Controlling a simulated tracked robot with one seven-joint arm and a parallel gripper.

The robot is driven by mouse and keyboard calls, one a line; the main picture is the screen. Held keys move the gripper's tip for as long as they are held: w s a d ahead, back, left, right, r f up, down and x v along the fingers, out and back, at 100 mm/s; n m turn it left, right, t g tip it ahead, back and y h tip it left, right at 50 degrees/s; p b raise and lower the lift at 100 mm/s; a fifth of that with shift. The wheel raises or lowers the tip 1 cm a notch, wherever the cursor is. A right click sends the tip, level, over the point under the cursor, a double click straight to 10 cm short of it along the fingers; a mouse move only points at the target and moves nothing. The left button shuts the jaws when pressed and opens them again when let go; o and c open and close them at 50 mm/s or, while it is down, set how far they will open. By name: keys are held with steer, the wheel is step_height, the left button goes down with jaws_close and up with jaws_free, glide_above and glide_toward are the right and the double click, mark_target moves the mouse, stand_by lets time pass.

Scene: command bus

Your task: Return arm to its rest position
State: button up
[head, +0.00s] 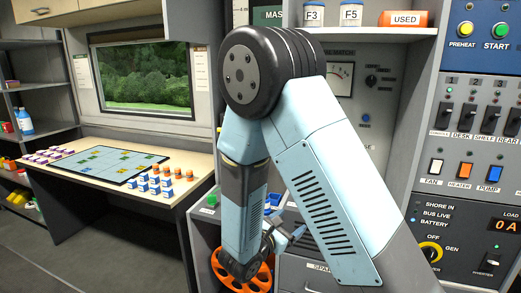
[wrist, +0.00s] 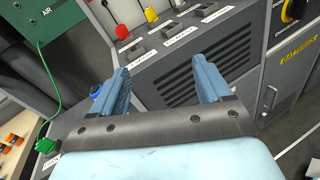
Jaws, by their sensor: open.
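My arm (head: 320,170) is bent in the head view, with its elbow high at the top centre and its forearm hanging down in front of the cabinets. My gripper (wrist: 164,76) shows in the wrist view with its two blue fingers wide apart and nothing between them. Beyond the fingers is a grey panel (wrist: 180,72) with dark vents and a row of labelled sockets. In the head view my gripper is mostly hidden behind the forearm, low at the centre. I cannot tell the exact distance from the fingers to the panel.
An orange handwheel (head: 227,279) is close to the forearm's lower end. A switch panel (head: 478,130) stands at the right. A desk (head: 178,143) with a map board and small blocks is at the left. A green cable (wrist: 56,108) hangs left of my gripper. Open floor lies front left.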

steer(key=s+d+r+m+g+y, duration=0.1)
steer(key=s+d+r+m+g, duration=0.45)
steer(key=d+m, duration=0.2)
steer(key=s+d+r+m+g, duration=0.5)
steer(key=s+d+m+g, duration=0.15)
steer(key=d, duration=0.25)
steer(key=s+a+r+m+t+y, duration=0.1)
steer(key=s+r+m+t+y, duration=0.3)
steer(key=s+r+m+y, duration=0.6)
steer(key=shift+s+a+r+m, duration=0.3)
steer(key=shift+s+r+m, duration=0.15)
steer(key=shift+r+m, duration=0.4)
steer(key=shift+r, duration=0.1)
steer(key=shift+c, duration=0.4)
